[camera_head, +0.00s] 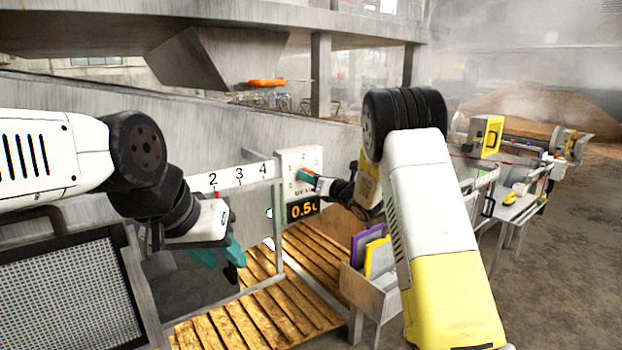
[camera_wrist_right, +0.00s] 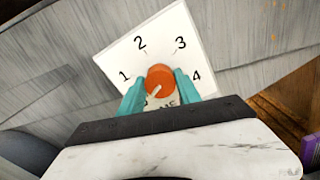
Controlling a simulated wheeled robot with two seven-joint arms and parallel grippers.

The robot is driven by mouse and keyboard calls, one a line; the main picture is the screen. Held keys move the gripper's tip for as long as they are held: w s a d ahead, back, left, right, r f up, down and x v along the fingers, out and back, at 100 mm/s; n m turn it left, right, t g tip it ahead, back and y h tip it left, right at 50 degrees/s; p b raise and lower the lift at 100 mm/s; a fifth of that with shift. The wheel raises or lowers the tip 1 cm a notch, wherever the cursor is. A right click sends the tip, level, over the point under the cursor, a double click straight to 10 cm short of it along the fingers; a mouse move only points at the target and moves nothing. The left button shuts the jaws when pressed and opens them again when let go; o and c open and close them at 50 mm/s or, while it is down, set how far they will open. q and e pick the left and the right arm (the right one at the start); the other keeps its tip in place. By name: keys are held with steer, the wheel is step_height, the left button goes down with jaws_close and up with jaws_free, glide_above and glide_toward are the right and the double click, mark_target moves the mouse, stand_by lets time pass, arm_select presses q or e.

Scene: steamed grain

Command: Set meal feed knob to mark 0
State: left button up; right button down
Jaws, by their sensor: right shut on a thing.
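The meal feed knob is an orange round knob (camera_wrist_right: 160,80) on a white dial plate (camera_wrist_right: 115,58) with marks 1 to 4 showing. Its pale pointer line points down-left, toward a partly hidden character at the lower left of the dial. My right gripper (camera_wrist_right: 160,88) is shut on the knob, one teal finger on each side. In the head view the right gripper (camera_head: 312,179) reaches the dial plate (camera_head: 299,155) from the right. My left gripper (camera_head: 221,256) hangs free, apart from the dial; its finger gap is unclear.
A display (camera_head: 302,210) reading about 0.5 hangs below the dial. A rail with numbers 2, 3 and 4 (camera_head: 239,174) runs to its left. Wooden slats (camera_head: 265,305) lie below. Purple and yellow panels (camera_head: 366,246) stand in a bin near my right arm.

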steer(key=shift+f+n, duration=0.2)
steer(key=shift+n, duration=0.5)
steer(key=c, duration=0.9)
jaws_free()
steer(key=shift+r, duration=0.1)
steer(key=shift+o, duration=0.2)
steer(key=v, duration=0.8)
steer(key=shift+w, duration=0.1)
